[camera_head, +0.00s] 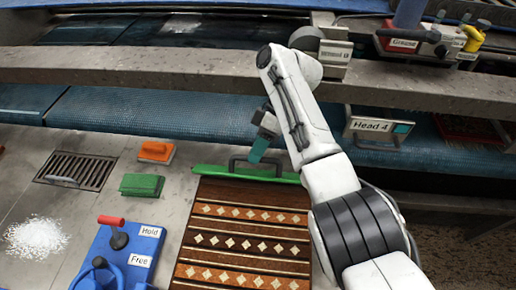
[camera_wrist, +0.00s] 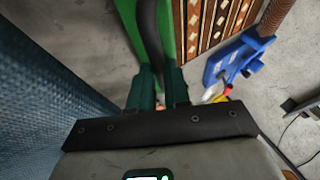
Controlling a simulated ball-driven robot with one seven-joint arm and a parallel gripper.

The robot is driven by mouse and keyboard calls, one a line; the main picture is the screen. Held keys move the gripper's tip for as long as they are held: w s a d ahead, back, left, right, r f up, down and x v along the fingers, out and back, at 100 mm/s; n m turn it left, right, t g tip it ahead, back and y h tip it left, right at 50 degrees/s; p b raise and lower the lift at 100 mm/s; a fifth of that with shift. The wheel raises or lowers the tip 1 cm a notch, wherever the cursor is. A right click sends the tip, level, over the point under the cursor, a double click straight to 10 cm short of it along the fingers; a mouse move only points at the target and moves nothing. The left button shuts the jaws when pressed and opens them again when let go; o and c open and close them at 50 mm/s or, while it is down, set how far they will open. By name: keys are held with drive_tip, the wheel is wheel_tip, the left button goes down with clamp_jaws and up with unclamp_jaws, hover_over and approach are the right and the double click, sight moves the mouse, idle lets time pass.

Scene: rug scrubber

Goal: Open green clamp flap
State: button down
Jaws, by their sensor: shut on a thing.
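The green clamp flap (camera_head: 215,170) is a long narrow bar across the far edge of the patterned rug (camera_head: 240,238). It looks flat over that edge. A dark arched handle (camera_head: 236,160) stands on it. In the wrist view, my gripper's dark green fingers (camera_wrist: 158,85) are closed on both sides of the black handle (camera_wrist: 149,35), with the green flap (camera_wrist: 128,20) beneath. The exact contact is partly hidden between the fingers.
A blue box (camera_head: 120,250) marked Hold and Free, with a red-handled lever, stands left of the rug. Green (camera_head: 142,185) and orange (camera_head: 156,151) brushes, a floor grate (camera_head: 75,170) and white powder (camera_head: 37,237) lie further left. A concrete beam (camera_head: 150,68) runs behind.

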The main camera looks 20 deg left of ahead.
sight(259, 177)
drive_tip(key=c, duration=1.1)
unclamp_jaws()
drive_tip(key=r+p, duration=0.3)
drive_tip(key=s+r+p, duration=0.1)
drive_tip(key=r+p, duration=0.1)
drive_tip(key=shift+d+r, duration=0.1)
drive_tip(key=shift+d, duration=0.25)
drive_tip(key=s+d+r+p, duration=0.4)
drive_tip(key=s+r, duration=0.3)
drive_tip(key=s, duration=0.4)
drive_tip(key=shift+s+d+r, duration=0.35)
drive_tip(key=shift+s+d, duration=0.05)
drive_tip(key=shift+d, duration=0.05)
